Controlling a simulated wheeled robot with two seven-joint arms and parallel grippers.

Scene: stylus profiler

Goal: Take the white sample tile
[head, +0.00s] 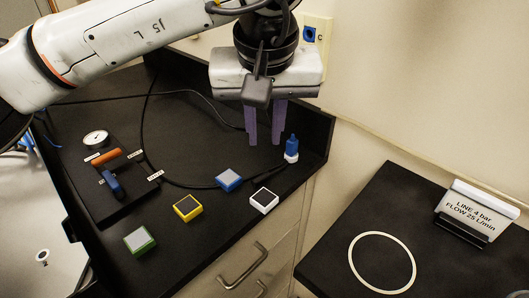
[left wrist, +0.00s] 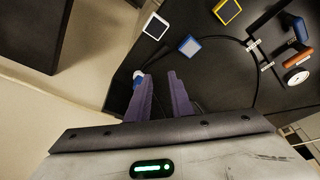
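The white sample tile (head: 264,200) has a dark top and lies on the black bench near its right front edge. It also shows at the top of the left wrist view (left wrist: 156,26). My left gripper (head: 264,140) points down above the bench, behind the white tile and apart from it. Its two purple fingers are parted with nothing seen between them; they also show in the left wrist view (left wrist: 160,82). My right gripper is not in view.
Blue (head: 229,180), yellow (head: 187,208) and green (head: 139,240) tiles lie left of the white one. A blue-and-white plug (head: 291,148) stands close right of my left gripper. A gauge panel (head: 95,195) is at left. A white ring (head: 382,234) marks the right table.

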